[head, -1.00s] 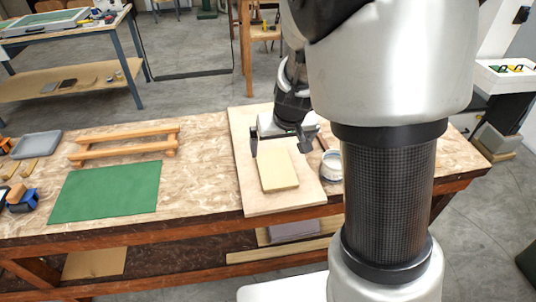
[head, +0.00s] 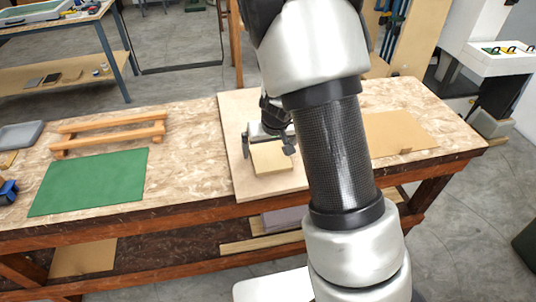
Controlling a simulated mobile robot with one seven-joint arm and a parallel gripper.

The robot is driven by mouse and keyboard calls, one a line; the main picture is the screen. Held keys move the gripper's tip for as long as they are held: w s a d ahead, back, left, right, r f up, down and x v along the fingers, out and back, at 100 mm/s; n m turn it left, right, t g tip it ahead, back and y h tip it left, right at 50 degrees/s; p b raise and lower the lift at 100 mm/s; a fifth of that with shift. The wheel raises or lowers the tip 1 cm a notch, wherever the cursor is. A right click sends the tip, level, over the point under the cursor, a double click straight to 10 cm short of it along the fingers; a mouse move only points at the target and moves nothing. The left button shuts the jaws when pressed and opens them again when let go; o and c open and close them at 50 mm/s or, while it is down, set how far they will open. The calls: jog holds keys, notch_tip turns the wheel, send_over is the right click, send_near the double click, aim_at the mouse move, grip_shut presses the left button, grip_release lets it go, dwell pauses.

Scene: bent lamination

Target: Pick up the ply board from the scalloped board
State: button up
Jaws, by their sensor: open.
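The ply board (head: 272,162) is a small pale yellow rectangular block lying flat on a larger light wooden board (head: 233,118), which I take to be the scalloped board; no scalloped edge is discernible. My gripper (head: 267,146) is open at the ply board's far end. One finger shows by its left side and the other by its right side. Whether the fingers are level with the ply board or above it I cannot tell. My gripper hides its far edge, and my arm hides the right part of the larger board.
A green mat (head: 90,182) and a wooden rack with two rails (head: 108,134) are on the left of the workbench. A grey tray (head: 20,135) is at the far left. A thin brown board (head: 400,132) with a small block lies right of my arm.

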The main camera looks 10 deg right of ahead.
jog(key=c, duration=1.1)
